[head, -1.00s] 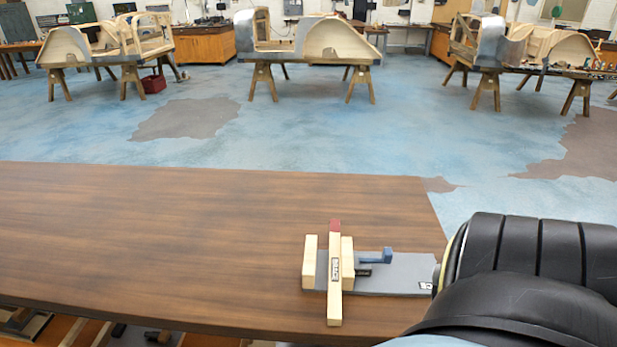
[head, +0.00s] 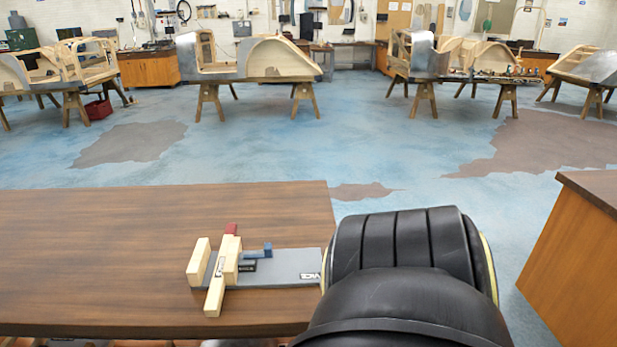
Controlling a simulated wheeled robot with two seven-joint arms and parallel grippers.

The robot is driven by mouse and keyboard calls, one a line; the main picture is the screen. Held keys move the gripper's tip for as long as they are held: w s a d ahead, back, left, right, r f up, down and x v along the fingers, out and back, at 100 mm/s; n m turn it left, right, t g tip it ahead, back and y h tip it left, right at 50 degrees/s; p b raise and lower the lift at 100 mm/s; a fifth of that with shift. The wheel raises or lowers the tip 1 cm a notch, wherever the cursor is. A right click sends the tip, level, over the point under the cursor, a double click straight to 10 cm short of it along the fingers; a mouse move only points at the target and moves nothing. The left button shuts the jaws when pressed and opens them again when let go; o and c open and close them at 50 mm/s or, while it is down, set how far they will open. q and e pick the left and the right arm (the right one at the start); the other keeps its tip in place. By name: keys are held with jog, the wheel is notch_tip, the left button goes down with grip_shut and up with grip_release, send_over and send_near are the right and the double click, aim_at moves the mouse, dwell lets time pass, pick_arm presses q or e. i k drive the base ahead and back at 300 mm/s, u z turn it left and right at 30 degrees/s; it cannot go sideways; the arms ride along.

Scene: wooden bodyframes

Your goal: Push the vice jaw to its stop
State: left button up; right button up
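The vice has a grey base plate (head: 287,268) lying on the wooden table, with its right end hidden behind a black part of my arm. A pale wooden block (head: 198,263) stands at its left end. A second wooden block (head: 232,256) stands to the right, with a blue handle (head: 267,249) and a small black piece beyond it. A strip of grey shows between the bar and the left block. Neither gripper is visible.
The brown table (head: 90,240) is clear left of the vice. A wooden cabinet (head: 580,255) stands at the right, across a strip of blue floor. Wooden bodyframes on trestles (head: 265,62) stand well back.

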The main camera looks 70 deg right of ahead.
aim_at(234, 264)
jog(key=k, duration=0.2)
jog(key=z, duration=1.1)
